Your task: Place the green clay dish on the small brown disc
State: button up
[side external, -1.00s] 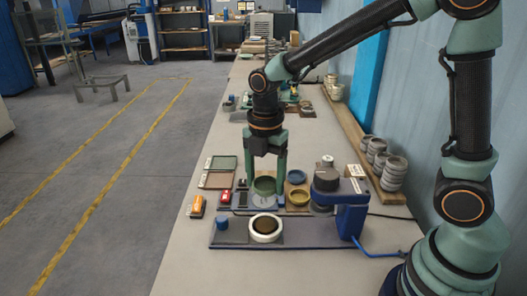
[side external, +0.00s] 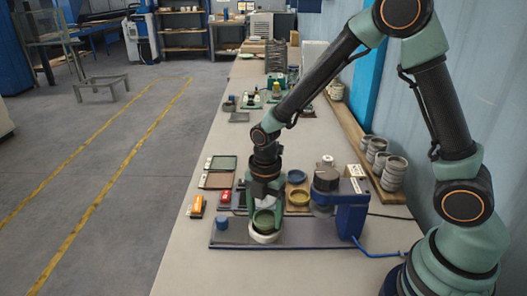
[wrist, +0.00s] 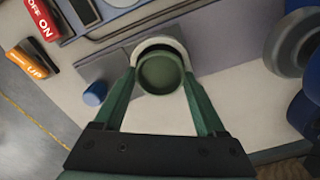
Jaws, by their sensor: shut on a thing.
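The green clay dish (wrist: 160,74) is held between the two green fingers of my gripper (wrist: 158,76). In the side view the dish (side external: 264,219) hangs at or just above a white ring (side external: 262,238) on the blue-grey base plate. In the wrist view the ring (wrist: 160,41) shows as a pale arc behind the dish, with a dark gap between them. The small brown disc inside the ring is hidden by the dish and gripper. I cannot tell whether the dish touches it.
A blue machine with a dark round head (side external: 327,180) stands close on the right. A blue knob (side external: 222,224) sits left of the ring. Yellow (side external: 299,197) and blue (side external: 296,177) dishes lie behind. Orange and red switches (side external: 197,204) are at the left table edge.

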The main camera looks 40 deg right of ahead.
jog(key=shift+f, duration=0.15)
jog(key=o, duration=1.3)
notch_tip(320, 180, up, 12)
notch_tip(320, 180, up, 6)
jog(key=m+t, duration=0.3)
jog(key=m, duration=0.6)
send_over(265, 222)
jog(key=s+d, duration=0.3)
jog(key=d, duration=0.1)
jog(key=shift+s+d+r+m+t, duration=0.5)
jog(key=shift+s+m, duration=0.4)
jog(key=shift+m, duration=1.2)
jog(key=shift+s+d+r+m+t, duration=0.35)
jog(key=shift+s+d+r+m, duration=0.35)
jog(key=shift+m, duration=1.4)
jog(key=shift+s+d+r+m+t, duration=0.4)
jog(key=shift+s+m, duration=0.65)
jog(key=shift+m, duration=1.05)
